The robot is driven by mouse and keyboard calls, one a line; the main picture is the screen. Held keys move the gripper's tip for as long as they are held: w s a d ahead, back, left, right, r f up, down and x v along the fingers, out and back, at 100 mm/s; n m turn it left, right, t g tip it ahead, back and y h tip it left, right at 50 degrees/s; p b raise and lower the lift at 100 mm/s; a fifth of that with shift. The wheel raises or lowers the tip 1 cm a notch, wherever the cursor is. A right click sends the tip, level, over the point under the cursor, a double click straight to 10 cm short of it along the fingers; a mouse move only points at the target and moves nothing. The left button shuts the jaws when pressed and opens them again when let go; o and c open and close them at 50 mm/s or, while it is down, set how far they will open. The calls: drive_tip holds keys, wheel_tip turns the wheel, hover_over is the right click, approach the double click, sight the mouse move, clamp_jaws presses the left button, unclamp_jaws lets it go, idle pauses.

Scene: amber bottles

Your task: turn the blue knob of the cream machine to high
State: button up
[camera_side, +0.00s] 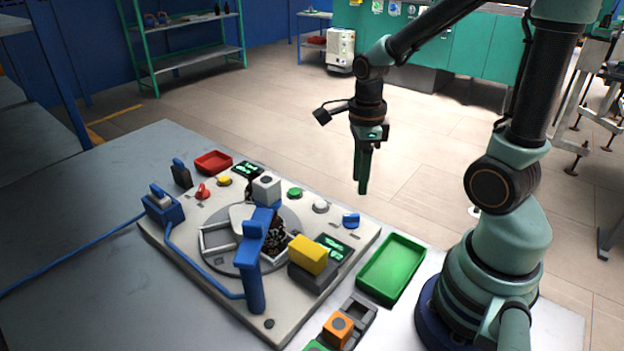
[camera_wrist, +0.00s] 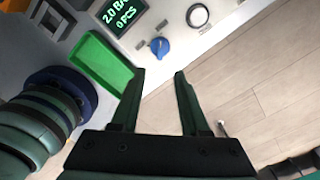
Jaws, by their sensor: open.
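The cream machine (camera_side: 180,241) is a flat panel on the grey table, with a round turntable in its middle. Its blue knob (camera_side: 351,220) sits near the right corner of the panel, by the green tray. The knob also shows in the wrist view (camera_wrist: 160,46), above and between my fingers, with a pointer on it. The labels beside it are too small to read. My gripper (camera_side: 363,190) hangs fingers down, above and behind the knob in the side view. It is open and empty, and apart from the knob. In the wrist view its fingertips (camera_wrist: 160,73) point toward the knob.
A green tray (camera_side: 391,268) lies beside the knob. A display (camera_wrist: 122,12) and a white round knob (camera_wrist: 198,16) flank it. A blue post (camera_side: 254,270) and a yellow block (camera_side: 308,254) rise from the panel. Open floor lies beyond the table.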

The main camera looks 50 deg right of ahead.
drive_tip(key=shift+r, duration=1.6)
drive_tip(key=a+r+n+t, duration=0.2)
drive_tip(key=a+r+n, duration=0.1)
drive_tip(key=n, duration=1)
drive_tip(key=a+r+n+t, duration=0.3)
drive_tip(key=a+r+n, duration=0.1)
drive_tip(key=n, duration=1)
drive_tip(key=shift+w+a+r+t, duration=0.25)
drive_tip(key=shift+w+r+t, duration=0.1)
drive_tip(key=shift+r, duration=0.5)
